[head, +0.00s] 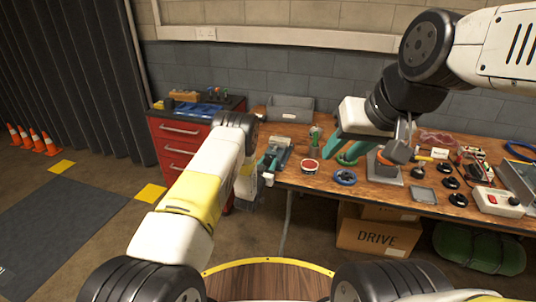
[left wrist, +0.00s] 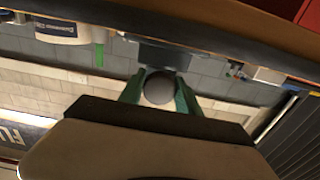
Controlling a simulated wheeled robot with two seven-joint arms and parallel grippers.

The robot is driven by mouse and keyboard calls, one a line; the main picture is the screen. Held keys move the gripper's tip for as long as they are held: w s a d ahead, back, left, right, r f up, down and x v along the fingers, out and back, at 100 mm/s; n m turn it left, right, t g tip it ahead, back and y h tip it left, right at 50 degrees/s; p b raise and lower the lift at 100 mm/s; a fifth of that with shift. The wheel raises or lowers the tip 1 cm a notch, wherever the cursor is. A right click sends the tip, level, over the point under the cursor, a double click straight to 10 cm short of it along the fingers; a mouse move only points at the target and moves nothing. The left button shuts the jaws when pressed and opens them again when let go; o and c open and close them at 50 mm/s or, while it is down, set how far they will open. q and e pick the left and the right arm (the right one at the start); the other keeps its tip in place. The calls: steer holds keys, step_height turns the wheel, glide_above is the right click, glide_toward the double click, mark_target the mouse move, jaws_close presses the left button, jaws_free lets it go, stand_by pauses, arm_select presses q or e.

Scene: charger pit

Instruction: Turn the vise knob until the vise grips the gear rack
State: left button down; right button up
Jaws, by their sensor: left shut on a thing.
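I cannot make out the gear rack or the gap between the vise jaws. My right gripper (head: 340,150) hangs over the middle of the bench with its green fingers apart and nothing seen between them.
The wooden workbench (head: 310,181) holds a red-topped tin (head: 309,166), a blue ring (head: 345,177), a grey bin (head: 290,107) and several small parts. A red tool cabinet (head: 180,143) stands left of it. Cardboard boxes (head: 378,237) lie underneath.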

arm_select(q)
steer(key=shift+m, duration=0.3)
steer(key=m, duration=0.6)
steer(key=shift+r, duration=0.1)
steer(key=m, duration=0.3)
steer(key=shift+m, duration=2.3)
steer(key=shift+a, duration=0.1)
steer(key=c, duration=0.9)
jaws_free()
steer(key=shift+o, duration=0.2)
